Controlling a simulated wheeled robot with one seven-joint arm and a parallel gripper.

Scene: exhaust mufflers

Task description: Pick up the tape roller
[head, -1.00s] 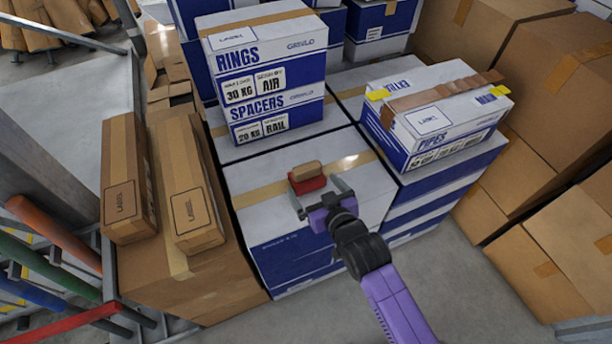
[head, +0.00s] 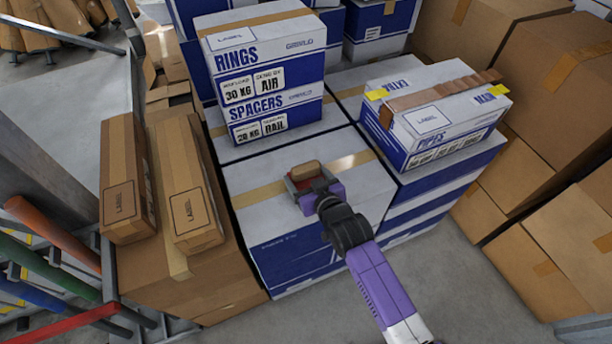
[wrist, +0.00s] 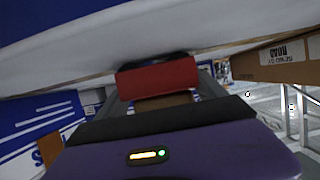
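The tape roller (head: 306,171) has a red body with a brown roll and rests on the white top of a blue-and-white box (head: 350,192). Its red part (wrist: 157,77) shows in the wrist view with brown below it. My gripper (head: 310,180) is at the roller, low over the box top. Its fingers stand on either side of the roller and look open, with no clear grip. My purple gripper body hides part of the red body in the head view. Contact between fingers and roller cannot be made out.
A RINGS box (head: 262,57) on a SPACERS box stands behind. A PIPES box (head: 435,112) is at the right. Brown cartons (head: 183,180) lie at the left, near coloured rack bars (head: 52,236). The front part of the box top is clear.

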